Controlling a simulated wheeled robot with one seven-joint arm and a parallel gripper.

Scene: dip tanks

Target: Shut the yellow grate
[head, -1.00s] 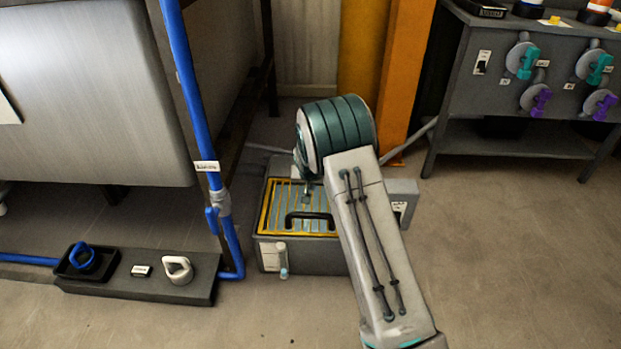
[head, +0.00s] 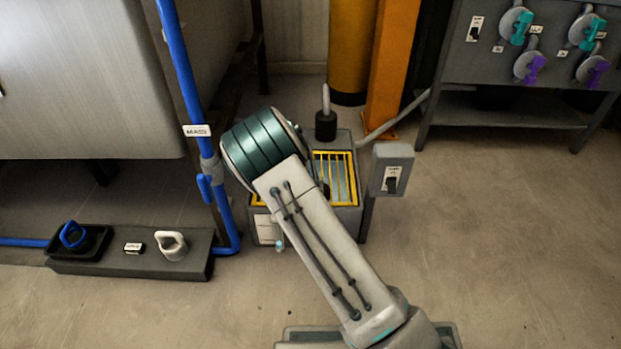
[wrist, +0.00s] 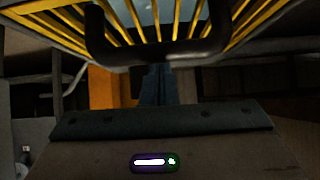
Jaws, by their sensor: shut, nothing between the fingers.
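The yellow grate (head: 340,170) shows in the head view as a yellow frame with bars on top of the grey floor box (head: 347,221). My arm covers its left part, and I cannot tell whether it lies fully flat. In the wrist view the yellow bars of the grate (wrist: 190,14) cross the top of the picture, with the dark U-shaped handle (wrist: 112,50) in front of them. My gripper (wrist: 160,68) is shut and empty, its fingertips close to the middle of the handle. I cannot tell whether they touch it. In the head view my arm hides the gripper.
A grey switch box (head: 392,170) stands right of the floor box, and a dark fitting with a hose (head: 326,122) behind it. A blue pipe (head: 184,85) and a low plinth (head: 135,262) are on the left. An orange post (head: 397,65) rises behind. The floor at right is clear.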

